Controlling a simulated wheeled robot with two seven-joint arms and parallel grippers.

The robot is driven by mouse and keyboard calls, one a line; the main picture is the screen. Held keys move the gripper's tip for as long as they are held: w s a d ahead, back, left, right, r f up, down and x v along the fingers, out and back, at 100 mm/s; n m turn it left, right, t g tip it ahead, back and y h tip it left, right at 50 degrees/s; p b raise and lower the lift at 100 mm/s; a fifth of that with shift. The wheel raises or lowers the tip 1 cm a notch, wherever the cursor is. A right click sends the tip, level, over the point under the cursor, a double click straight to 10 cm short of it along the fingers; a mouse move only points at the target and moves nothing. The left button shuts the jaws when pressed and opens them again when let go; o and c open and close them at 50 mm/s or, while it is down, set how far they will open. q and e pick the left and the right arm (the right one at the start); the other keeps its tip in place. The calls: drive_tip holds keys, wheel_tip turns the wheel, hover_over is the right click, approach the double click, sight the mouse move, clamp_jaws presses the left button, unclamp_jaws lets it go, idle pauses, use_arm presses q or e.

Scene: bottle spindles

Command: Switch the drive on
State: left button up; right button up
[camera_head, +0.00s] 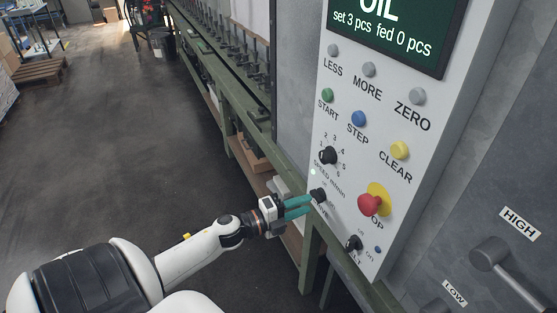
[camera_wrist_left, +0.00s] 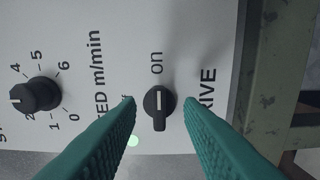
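The drive switch is a small black rotary knob (camera_head: 319,195) low on the grey control panel (camera_head: 335,120). It is also in the middle of the left wrist view (camera_wrist_left: 159,102), beside a partly hidden "DRIVE" label. Its white mark lies in line with the word "on". The other position label is mostly hidden behind a finger. My left gripper (camera_head: 306,204) is at the knob with its teal fingers apart. In the left wrist view the fingertips (camera_wrist_left: 160,100) stand on either side of the knob with gaps, nothing between them touching. My right gripper is not in view.
The speed knob (camera_head: 328,156), the red stop button (camera_head: 370,204) on yellow and another black selector (camera_head: 353,243) are close by. A small lamp (camera_wrist_left: 133,141) glows pale green. A display (camera_head: 395,25) reads "set 3 pcs fed 0 pcs". A green-framed line (camera_head: 235,85) runs behind.

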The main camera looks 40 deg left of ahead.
use_arm(q)
drive_tip(key=v, duration=0.9)
drive_tip(key=shift+b, duration=0.35)
drive_tip(key=shift+f, duration=0.1)
